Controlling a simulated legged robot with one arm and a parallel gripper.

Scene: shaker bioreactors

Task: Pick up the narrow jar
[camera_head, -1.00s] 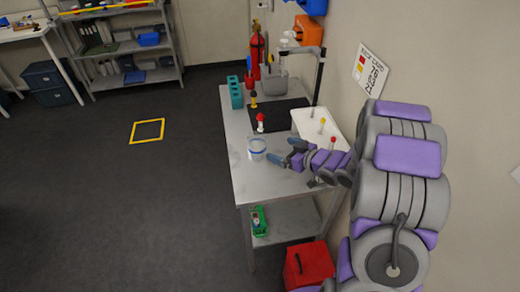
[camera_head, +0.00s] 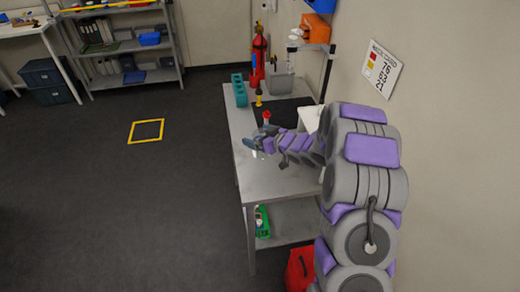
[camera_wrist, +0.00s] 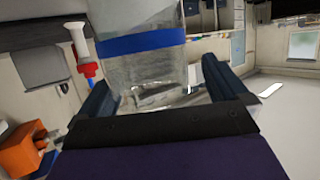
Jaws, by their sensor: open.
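A clear jar with a blue band (camera_wrist: 140,45) stands in front of my gripper (camera_wrist: 157,76) in the wrist view. It appears between the two dark fingers, with a visible gap at the right finger. The left finger overlaps the jar's edge, and I cannot tell if it touches. In the head view my gripper (camera_head: 258,142) is over the metal table (camera_head: 275,180), at the jar's place. The gripper hides most of the jar there. My gripper is open and nothing is clamped in it.
A red-topped item (camera_head: 266,116) stands just behind my gripper, and a yellow-and-black item (camera_head: 258,92) farther back. A teal rack (camera_head: 240,90) and a grey container (camera_head: 280,78) are at the table's back. The table's front is clear.

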